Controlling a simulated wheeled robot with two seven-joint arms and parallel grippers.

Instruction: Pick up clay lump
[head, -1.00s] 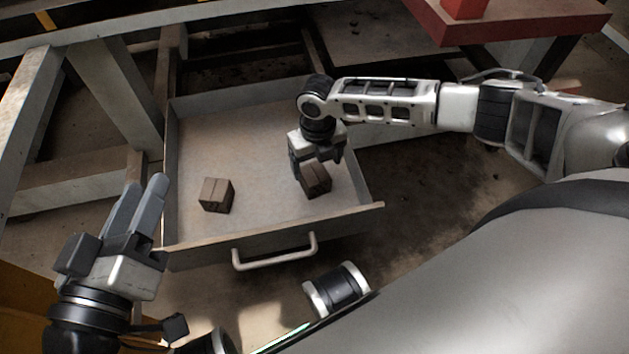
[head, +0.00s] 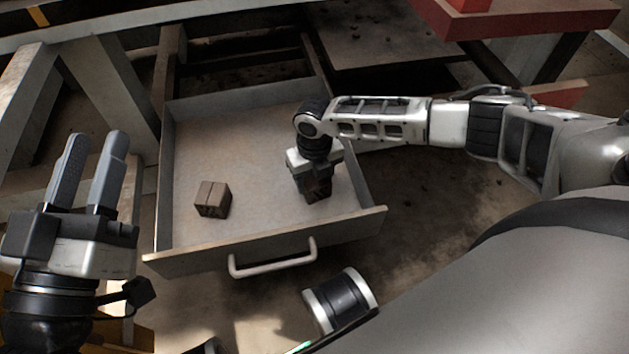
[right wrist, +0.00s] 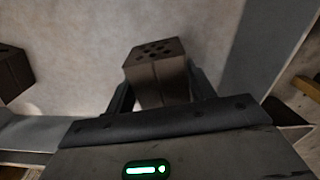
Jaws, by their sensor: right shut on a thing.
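No thing in view is plainly a clay lump. A dark brown block with several holes in its top face (right wrist: 160,78) stands between the fingers of my right gripper (right wrist: 155,98). My right gripper is shut on this block. In the head view, my right gripper (head: 314,188) points down into the right part of the open drawer (head: 270,249) and mostly hides the block. A second brown block (head: 212,200) lies on the drawer floor at the left, apart from both grippers. My left gripper (head: 95,142) is open and empty, left of the drawer, fingers up.
The drawer has low walls and a pale handle (head: 273,264) on its front. Its floor between the two blocks is clear. A red-topped surface (head: 520,22) is at the upper right. Grey frame beams (head: 108,85) stand at the left.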

